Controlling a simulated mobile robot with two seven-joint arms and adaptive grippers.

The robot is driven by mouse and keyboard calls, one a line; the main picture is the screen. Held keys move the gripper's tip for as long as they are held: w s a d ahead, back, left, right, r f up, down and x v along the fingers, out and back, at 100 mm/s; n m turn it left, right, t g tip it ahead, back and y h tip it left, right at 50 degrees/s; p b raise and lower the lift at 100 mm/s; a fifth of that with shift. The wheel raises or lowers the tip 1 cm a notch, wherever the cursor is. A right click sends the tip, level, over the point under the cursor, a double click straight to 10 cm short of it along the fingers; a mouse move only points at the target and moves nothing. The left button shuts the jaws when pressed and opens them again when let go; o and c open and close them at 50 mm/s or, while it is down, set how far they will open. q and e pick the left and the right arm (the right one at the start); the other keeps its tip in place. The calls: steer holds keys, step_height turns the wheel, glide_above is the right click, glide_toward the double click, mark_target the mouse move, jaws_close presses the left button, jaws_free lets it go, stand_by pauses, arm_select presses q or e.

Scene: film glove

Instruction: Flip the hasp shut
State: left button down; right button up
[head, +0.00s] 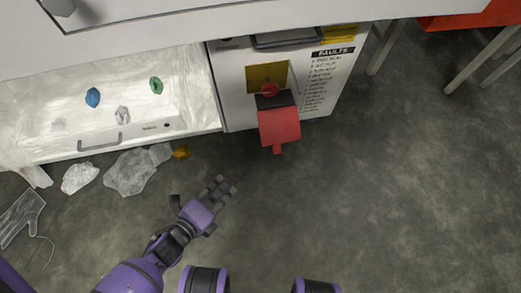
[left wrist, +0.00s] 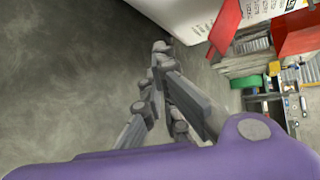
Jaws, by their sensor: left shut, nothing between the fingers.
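The red hasp (head: 279,128) hangs out from the front of the white cabinet, below a dark hinge block (head: 277,100). A yellow plate (head: 259,75) with a round red knob (head: 269,89) is just behind and above it. My left gripper (head: 224,186) is empty and shut, over the floor below and to the left of the hasp, clearly apart from it. In the left wrist view the gripper's grey fingers (left wrist: 158,62) are close together, and a red part that looks like the hasp (left wrist: 226,24) shows beyond them. My right gripper is not in view.
An open white drawer (head: 190,120) with small blue and green items stands to the left. Crumpled clear film (head: 135,172) and a yellow piece (head: 181,152) lie on the floor. A red-topped table (head: 470,20) is at upper right. The floor between gripper and hasp is clear.

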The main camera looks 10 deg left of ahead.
arm_select(q)
steer(key=w+d+f+m+g+h+b, duration=0.1)
steer(key=w+m, duration=0.5)
steer(key=m, duration=0.8)
steer(key=w+d+f+m+g+h+b, duration=0.1)
steer(key=w+m+h, duration=0.5)
steer(key=m, duration=0.9)
steer(key=f+g+b, duration=0.1)
steer(key=g, duration=0.1)
steer(key=shift+w+g, duration=0.15)
steer(key=shift+g, duration=0.15)
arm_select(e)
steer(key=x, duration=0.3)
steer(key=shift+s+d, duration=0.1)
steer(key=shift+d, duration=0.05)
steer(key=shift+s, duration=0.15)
arm_select(q)
steer(key=b+x, duration=0.3)
steer(key=x, duration=0.7)
steer(key=shift+s+d+r+p, duration=0.2)
steer(key=shift+s+r+p, duration=0.3)
steer(key=shift+r, duration=0.4)
steer(key=shift+s+d+r+p, duration=0.15)
steer(key=shift+s+r+p, duration=0.15)
steer(key=shift+s+r, duration=0.5)
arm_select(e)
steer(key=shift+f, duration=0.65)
arm_select(q)
steer(key=shift+w+r, duration=0.1)
steer(key=shift+w, duration=0.1)
